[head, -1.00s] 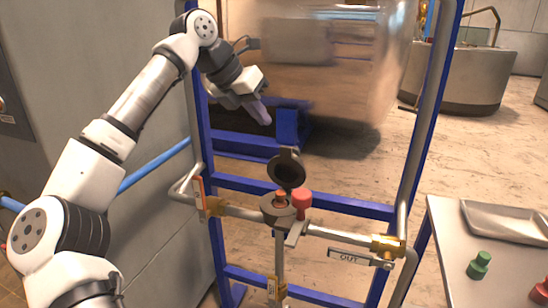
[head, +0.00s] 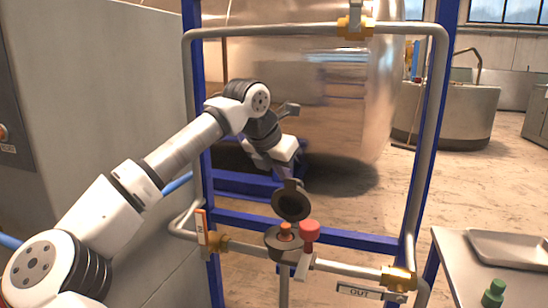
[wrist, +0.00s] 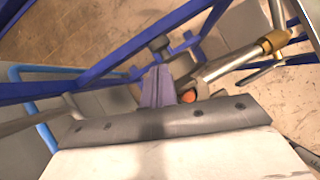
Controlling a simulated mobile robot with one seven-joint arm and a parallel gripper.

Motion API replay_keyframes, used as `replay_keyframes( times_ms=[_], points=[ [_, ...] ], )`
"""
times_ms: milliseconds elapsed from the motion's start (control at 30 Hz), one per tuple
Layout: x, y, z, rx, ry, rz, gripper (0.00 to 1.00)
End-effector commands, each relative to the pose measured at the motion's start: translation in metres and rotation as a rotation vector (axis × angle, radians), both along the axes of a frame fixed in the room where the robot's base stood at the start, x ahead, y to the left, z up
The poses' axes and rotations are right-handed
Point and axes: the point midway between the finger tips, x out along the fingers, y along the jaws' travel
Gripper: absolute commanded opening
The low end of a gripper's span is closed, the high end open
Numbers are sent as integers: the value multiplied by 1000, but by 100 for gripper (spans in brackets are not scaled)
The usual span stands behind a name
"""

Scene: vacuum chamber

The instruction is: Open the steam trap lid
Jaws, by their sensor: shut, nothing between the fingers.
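The steam trap (head: 285,243) is a round dark body set in the pipe run at the lower middle of the head view, with an orange-red part in its top. Its dark round lid (head: 292,204) stands raised above and behind the body, so the trap mouth is uncovered. My gripper (head: 289,178) is just above the lid in the head view; whether it touches the lid cannot be told. In the wrist view, the purple fingers (wrist: 157,86) are shut together and empty, beside the orange-red part (wrist: 188,97).
A red knob (head: 310,231) stands right beside the trap. A blue frame (head: 432,130) and grey pipes (head: 340,268) surround it, with a brass fitting (head: 398,279) at right. A large metal tank (head: 330,90) is behind. A side table (head: 460,265) holds a tray (head: 508,248) and a green-capped item (head: 494,292).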

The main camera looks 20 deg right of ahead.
Motion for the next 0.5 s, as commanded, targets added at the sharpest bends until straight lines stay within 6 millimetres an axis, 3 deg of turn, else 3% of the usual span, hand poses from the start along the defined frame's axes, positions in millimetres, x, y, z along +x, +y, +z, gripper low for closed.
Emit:
replay_keyframes(
  times_ms=[200,500],
  points=[
    [12,-17,-9,-2,1,-1,0],
    [14,-20,-13,1,2,-2,0]
  ],
)
